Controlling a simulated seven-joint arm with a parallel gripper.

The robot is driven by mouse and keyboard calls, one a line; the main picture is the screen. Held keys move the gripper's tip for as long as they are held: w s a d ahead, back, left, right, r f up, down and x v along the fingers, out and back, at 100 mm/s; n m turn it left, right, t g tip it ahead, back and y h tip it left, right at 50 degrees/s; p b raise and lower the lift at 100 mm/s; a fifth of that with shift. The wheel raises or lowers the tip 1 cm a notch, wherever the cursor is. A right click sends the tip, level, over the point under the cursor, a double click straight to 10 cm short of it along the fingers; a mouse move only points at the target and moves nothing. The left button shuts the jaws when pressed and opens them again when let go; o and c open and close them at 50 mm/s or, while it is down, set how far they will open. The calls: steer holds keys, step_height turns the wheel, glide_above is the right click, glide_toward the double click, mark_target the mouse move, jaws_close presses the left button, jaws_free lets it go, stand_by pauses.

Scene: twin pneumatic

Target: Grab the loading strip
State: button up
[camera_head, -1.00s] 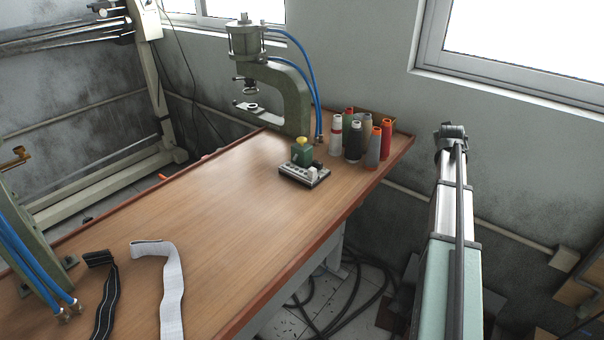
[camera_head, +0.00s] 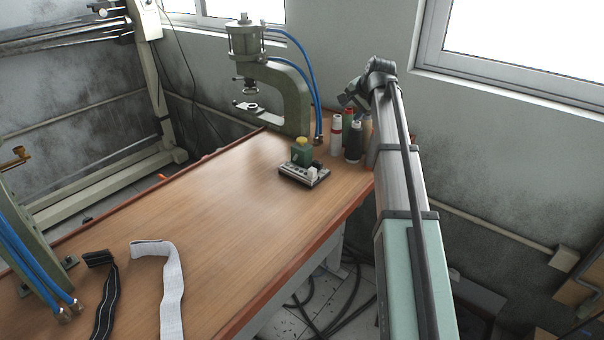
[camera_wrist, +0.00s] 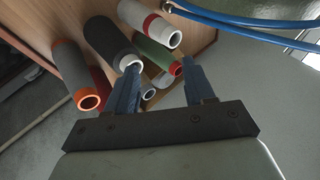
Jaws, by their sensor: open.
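I cannot tell for sure which thing is the loading strip. A flat dark-and-light block (camera_head: 304,174) with small parts on top lies on the table, a green bottle with a yellow cap (camera_head: 301,152) at its back. A white strap (camera_head: 171,290) and a black strap with pale lines (camera_head: 106,300) lie at the near left. My gripper (camera_head: 349,98) is high at the back right, above the thread spools and apart from the block. In the wrist view, its two blue fingers (camera_wrist: 160,68) are open, with spools beyond them. The block and straps are out of that view.
Thread spools (camera_head: 354,142) stand at the table's back right corner, partly behind my arm. A green press (camera_head: 293,95) with blue hoses stands at the back, another (camera_head: 28,235) at the near left. The middle of the wooden table (camera_head: 200,200) is clear.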

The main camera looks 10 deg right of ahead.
steer(key=s+a+f+n+g, duration=0.1)
steer(key=s+a+g, duration=0.35)
steer(key=a, duration=0.55)
steer(key=g+h, duration=0.1)
steer(key=g, duration=0.2)
glide_above(312, 169)
steer(key=f, duration=0.8)
steer(key=shift+w+a, duration=0.2)
steer(key=shift+a, duration=0.15)
steer(key=shift+s+d+f, duration=0.1)
steer(key=shift+d+f, duration=0.1)
steer(key=shift+f, duration=1.15)
steer(key=shift+s+d+f, duration=0.1)
steer(key=shift+d+f, duration=0.1)
steer(key=shift+f, duration=1.15)
jaws_close()
